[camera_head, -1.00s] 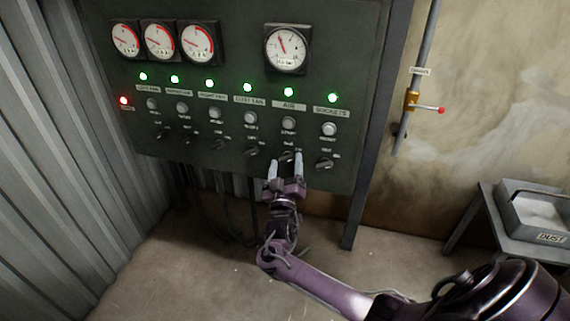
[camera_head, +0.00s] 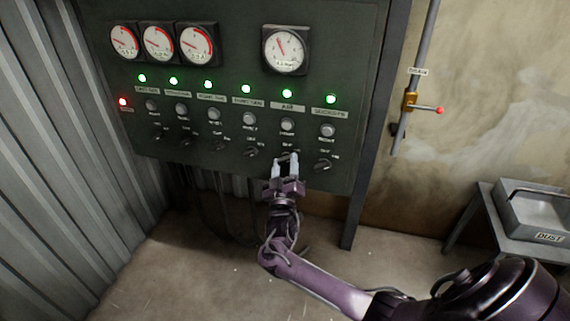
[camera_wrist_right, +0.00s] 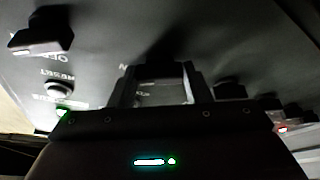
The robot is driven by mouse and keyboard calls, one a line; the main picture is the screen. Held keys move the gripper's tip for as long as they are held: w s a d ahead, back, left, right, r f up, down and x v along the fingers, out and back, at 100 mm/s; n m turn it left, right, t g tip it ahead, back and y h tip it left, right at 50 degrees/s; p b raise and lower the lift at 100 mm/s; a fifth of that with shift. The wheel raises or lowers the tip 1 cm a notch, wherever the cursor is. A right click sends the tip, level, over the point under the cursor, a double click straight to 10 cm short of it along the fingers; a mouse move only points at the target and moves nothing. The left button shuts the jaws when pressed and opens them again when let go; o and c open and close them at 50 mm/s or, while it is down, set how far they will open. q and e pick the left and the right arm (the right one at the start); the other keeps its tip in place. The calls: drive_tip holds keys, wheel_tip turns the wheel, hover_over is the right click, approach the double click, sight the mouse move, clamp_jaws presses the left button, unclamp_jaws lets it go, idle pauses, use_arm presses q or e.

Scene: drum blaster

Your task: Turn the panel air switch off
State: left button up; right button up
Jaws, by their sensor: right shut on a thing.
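The dark green panel (camera_head: 230,68) carries a row of black rotary switches. The air switch (camera_head: 287,157) is below the label AIR (camera_head: 288,106), with a grey button between them; the green lamp (camera_head: 287,93) above the label is lit. My right gripper (camera_head: 285,163) is at that switch from below, its two pale fingers shut on the knob. In the right wrist view the fingers (camera_wrist_right: 160,85) stand on both sides of the dark knob. The knob is mostly hidden, so I cannot tell its angle. My left gripper is not in view.
The sockets switch (camera_head: 323,165) sits close to the right of my gripper, and another switch (camera_head: 251,152) close to the left. Several green lamps and one red lamp (camera_head: 123,101) are lit. A pipe valve with a red-tipped lever (camera_head: 438,110) and a dust bin (camera_head: 545,215) are at the right.

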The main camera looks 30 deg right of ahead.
drive_tip(key=n+p, duration=0.1)
drive_tip(key=n+y+p, duration=0.1)
drive_tip(key=shift+s+r+n+p, duration=0.1)
drive_tip(key=shift+r+n+p, duration=0.2)
drive_tip(key=shift+p, duration=0.1)
drive_tip(key=n+y+p, duration=0.1)
drive_tip(key=n+p, duration=0.3)
drive_tip(key=n+y+p, duration=0.2)
drive_tip(key=n+p, duration=0.1)
drive_tip(key=p, duration=0.1)
drive_tip(key=shift+r+n+g+p, duration=0.15)
drive_tip(key=shift+n+g+p, duration=0.15)
drive_tip(key=shift+n+p, duration=0.1)
use_arm(q)
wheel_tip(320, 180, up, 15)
drive_tip(key=p, duration=0.2)
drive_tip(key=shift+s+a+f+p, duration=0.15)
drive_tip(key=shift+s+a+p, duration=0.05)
drive_tip(key=shift+p, duration=0.15)
use_arm(e)
drive_tip(key=shift+f+n+g+y, duration=0.2)
drive_tip(key=shift+n+g+y, duration=0.25)
drive_tip(key=shift+n, duration=0.95)
drive_tip(key=o, duration=1)
drive_tip(key=shift+s, duration=0.1)
drive_tip(key=v, duration=0.7)
drive_tip(key=shift+s+a, duration=0.1)
drive_tip(key=shift+s, duration=0.2)
